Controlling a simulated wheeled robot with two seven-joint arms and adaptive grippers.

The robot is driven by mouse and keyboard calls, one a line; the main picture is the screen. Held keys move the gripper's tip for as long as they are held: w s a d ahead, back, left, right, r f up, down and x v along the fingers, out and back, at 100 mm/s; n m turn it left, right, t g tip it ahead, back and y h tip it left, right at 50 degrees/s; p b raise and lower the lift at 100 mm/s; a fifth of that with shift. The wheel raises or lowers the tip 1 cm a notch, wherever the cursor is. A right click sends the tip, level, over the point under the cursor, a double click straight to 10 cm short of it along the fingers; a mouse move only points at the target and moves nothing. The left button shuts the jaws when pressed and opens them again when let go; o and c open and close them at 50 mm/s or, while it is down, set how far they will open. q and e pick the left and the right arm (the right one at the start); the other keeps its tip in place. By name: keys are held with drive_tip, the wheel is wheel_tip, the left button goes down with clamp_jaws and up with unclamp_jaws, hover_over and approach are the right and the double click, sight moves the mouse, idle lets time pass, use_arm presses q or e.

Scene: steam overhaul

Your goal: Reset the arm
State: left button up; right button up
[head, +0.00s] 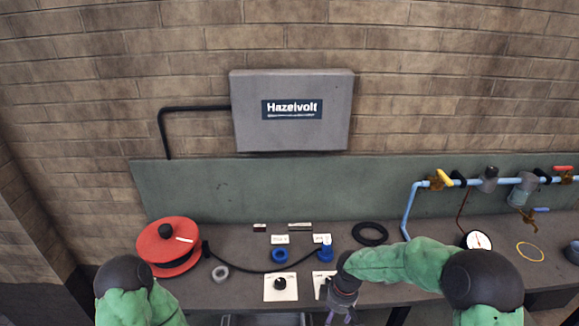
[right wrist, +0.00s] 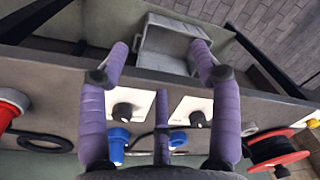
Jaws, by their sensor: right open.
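My right arm, in a green sleeve, reaches in from the right in the head view. Its gripper (head: 338,317) is low in the picture, at the bench's front edge, partly hidden by the wrist. Two black knobs on white plates show beyond the fingers: one knob (right wrist: 123,111) at left, one (right wrist: 197,119) at right. In the head view the left knob (head: 280,284) is clear. My left arm shows at the lower left; its gripper is out of view.
Blue piping (head: 408,210) stands at right. A grey open bin (right wrist: 172,48) sits below the bench front. A Hazelvolt box (head: 292,135) hangs behind.

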drive_tip(key=s+a+f+m+y+b, duration=0.2)
drive_tip(key=s+f+m+b, duration=0.4)
drive_tip(key=s+f+m, duration=0.6)
drive_tip(key=s+a+f, duration=0.1)
drive_tip(key=s+f, duration=0.7)
drive_tip(key=f, duration=0.4)
drive_tip(key=shift+s+a+f+m+t+y+b, duration=0.2)
drive_tip(key=shift+s+f+m+t+y+b, duration=0.05)
drive_tip(key=shift+s+m+t+y+b, duration=0.15)
